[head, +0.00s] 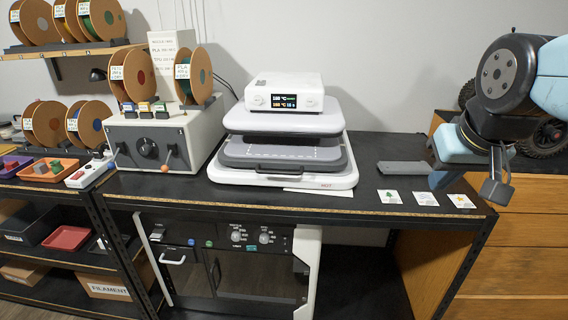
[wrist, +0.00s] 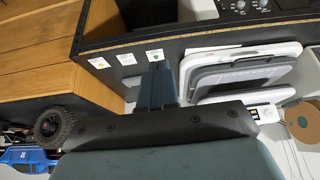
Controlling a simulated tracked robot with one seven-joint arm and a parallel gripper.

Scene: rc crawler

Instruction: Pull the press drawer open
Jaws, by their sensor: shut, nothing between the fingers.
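The heat press (head: 284,92) stands on the black bench in the middle of the head view, its small display lit. Its drawer is the low white tray (head: 335,181) marked HOT at the front, with a grey lower plate (head: 240,152) under the raised upper plate (head: 275,122). I cannot tell whether the drawer is fully in. In the wrist view the press (wrist: 290,58) is at the right, turned over. My gripper (head: 495,190) is at the right end of the bench, well apart from the press. It is shut and empty, and its fingers (wrist: 158,85) show in the wrist view.
Three small cards (head: 426,198) lie on the bench between the press and my gripper, near a flat grey piece (head: 404,168). A control box (head: 165,140) with spools stands left of the press. A wooden drawer cabinet (head: 530,230) is at the right.

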